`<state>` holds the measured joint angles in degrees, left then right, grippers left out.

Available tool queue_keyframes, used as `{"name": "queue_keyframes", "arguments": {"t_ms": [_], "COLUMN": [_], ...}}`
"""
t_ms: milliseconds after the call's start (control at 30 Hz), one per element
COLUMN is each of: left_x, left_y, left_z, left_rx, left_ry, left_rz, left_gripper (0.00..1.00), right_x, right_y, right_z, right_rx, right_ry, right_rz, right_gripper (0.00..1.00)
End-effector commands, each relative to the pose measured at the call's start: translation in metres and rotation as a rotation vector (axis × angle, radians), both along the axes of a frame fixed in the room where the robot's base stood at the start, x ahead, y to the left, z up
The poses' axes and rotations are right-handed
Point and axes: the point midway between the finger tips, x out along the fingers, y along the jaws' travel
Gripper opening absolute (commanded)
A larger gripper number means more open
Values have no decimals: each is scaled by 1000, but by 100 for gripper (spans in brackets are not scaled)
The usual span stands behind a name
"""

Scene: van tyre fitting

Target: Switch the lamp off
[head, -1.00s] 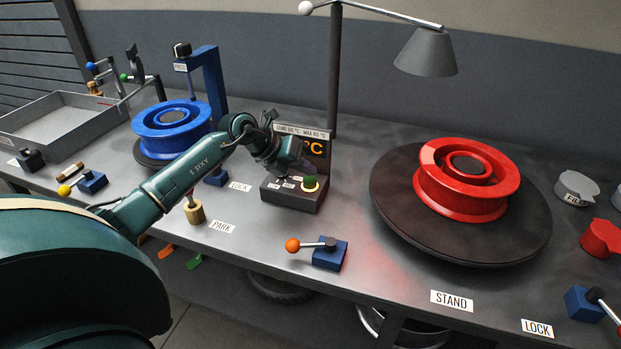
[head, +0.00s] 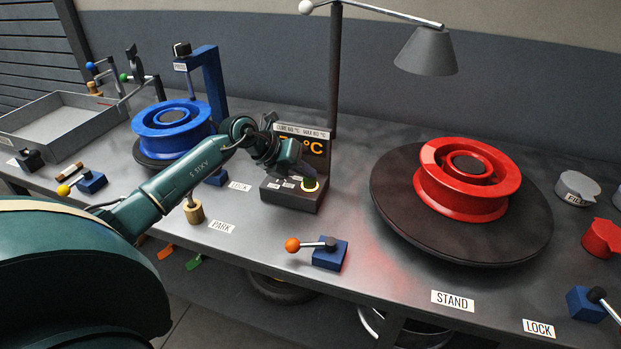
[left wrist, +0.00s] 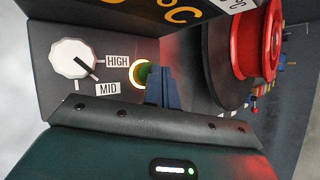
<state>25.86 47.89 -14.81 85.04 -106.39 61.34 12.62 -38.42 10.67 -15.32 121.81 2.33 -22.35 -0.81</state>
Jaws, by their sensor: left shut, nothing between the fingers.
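The lamp (head: 426,52) has a grey conical shade on an arm from a dark post behind the control box. The control box (head: 292,197) stands on the bench below it, with an orange °C display. Its green button with a glowing ring (head: 309,186) is on the sloped face; it also shows in the left wrist view (left wrist: 140,75), partly hidden by my fingers. My left gripper (head: 308,171) is shut and empty, its fingertips at the button. I cannot tell whether they touch it. My right gripper is out of view.
A white knob (left wrist: 73,59) with HIGH and MID labels sits beside the button. A red rim (head: 468,180) lies on a dark turntable to the right. A blue rim (head: 172,128) is at the left. An orange-balled lever (head: 293,245) stands in front of the box.

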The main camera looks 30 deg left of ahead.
Motion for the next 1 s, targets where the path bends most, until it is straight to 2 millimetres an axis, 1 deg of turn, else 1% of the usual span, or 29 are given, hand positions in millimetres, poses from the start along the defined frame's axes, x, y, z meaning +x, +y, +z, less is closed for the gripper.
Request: {"name": "queue_keyframes", "arguments": {"t_ms": [733,1000], "left_x": [0,0], "left_y": [0,0], "left_z": [-10,-5], "left_rx": [1,1], "left_ry": [2,3], "left_rz": [-1,-1], "left_gripper": [0,0], "right_x": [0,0], "right_y": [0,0], "right_z": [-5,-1], "right_rx": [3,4], "right_ry": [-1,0], "right_rz": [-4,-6], "right_gripper": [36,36]}}
